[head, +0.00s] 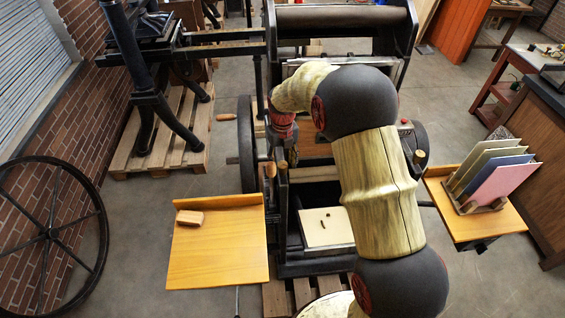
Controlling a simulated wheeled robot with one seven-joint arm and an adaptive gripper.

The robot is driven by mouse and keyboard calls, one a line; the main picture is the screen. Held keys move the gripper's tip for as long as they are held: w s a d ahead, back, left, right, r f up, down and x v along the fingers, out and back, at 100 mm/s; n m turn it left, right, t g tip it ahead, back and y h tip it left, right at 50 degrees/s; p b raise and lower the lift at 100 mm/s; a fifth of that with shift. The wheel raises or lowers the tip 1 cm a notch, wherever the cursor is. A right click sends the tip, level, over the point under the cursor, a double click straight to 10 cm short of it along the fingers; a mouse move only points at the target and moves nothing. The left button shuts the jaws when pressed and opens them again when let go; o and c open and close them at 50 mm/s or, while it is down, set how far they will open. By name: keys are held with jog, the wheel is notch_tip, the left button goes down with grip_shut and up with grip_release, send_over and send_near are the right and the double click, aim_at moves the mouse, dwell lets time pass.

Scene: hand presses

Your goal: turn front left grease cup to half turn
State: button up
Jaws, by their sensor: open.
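A black hand press (292,245) stands in the middle. My arm reaches over it, and my gripper (279,148) points down at the press's left side, beside the black flywheel. It is small and dark here, and its fingers are hard to make out. Two small tan, knob-like tops (270,171) show just below it at the press's front left. I cannot tell whether either is the front left grease cup, or whether the gripper touches anything. Another tan knob (420,157) shows on the right side. My arm hides much of the press's middle and right.
A wooden side board (225,255) with a small block (190,217) is at left. A right shelf (462,223) holds upright coloured sheets (500,180). The flywheel (245,145) is close to my gripper. A large spoked wheel (50,235) leans far left. Floor between is clear.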

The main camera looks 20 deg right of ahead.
aim_at(283, 164)
jog(key=shift+r, duration=3.95)
jog(key=shift+c, duration=0.2)
jog(key=d+y+p, duration=0.1)
jog(key=d+p, duration=0.2)
jog(key=d, duration=0.3)
jog(key=shift+a+f+n+y+p, duration=0.2)
jog(key=shift+a+f+n+y, duration=0.65)
jog(key=shift+n, duration=2.15)
jog(key=shift+a+f+n+y+p, duration=0.25)
jog(key=shift+a+f+n, duration=0.75)
jog(key=shift+f+n, duration=1.4)
jog(key=shift+a+f+n+y+p, duration=0.15)
jog(key=shift+a+f+n+y, duration=0.65)
jog(key=shift+n, duration=2.8)
jog(key=shift+r, duration=0.15)
